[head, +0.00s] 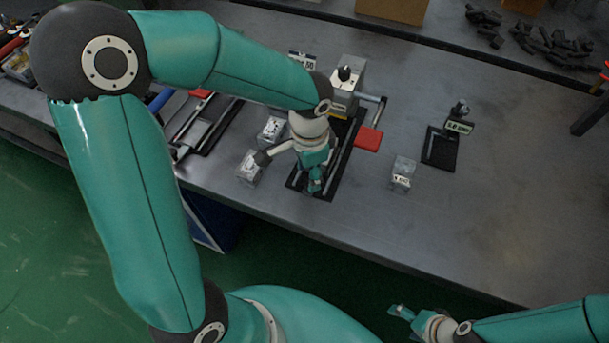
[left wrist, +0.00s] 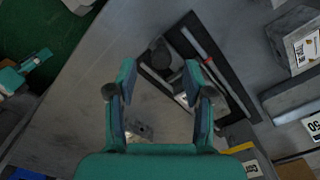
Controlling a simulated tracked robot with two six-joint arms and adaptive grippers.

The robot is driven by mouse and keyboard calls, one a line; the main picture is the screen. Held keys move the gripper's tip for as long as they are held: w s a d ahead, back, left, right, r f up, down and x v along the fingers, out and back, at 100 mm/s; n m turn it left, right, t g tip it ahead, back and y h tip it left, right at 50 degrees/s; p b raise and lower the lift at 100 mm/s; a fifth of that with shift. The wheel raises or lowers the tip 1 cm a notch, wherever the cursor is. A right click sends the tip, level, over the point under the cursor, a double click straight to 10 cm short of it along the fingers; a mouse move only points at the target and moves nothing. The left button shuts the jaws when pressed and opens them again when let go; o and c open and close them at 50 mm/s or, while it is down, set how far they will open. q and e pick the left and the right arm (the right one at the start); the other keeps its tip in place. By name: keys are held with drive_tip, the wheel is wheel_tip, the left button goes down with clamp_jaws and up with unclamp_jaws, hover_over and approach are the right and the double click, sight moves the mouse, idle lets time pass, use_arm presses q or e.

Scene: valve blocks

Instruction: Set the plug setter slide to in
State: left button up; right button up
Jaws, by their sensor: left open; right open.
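A fixture on a black base (head: 296,182), with a grey block, a dark knob (head: 345,73) and a red plate (head: 368,138) at its right, stands mid-bench. I cannot tell by its label whether it is the plug setter. My left gripper (head: 315,180) is open and hangs above the near end of this base, hiding much of it. In the left wrist view, the open fingers of the left gripper (left wrist: 160,78) stand on either side of a dark round part (left wrist: 156,56) near a black base with a rod. The slide's position is unclear. My right gripper (head: 399,311) is open, off the bench front.
Labelled blocks (head: 248,168) stand left of the left gripper, and another block (head: 403,174) stands to the right. A second black-framed fixture (head: 205,130) is further left. A small black stand (head: 440,150) is at the right. The right bench front is clear.

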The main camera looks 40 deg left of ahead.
use_arm(q)
drive_tip(key=shift+f, duration=1.55)
clamp_jaws()
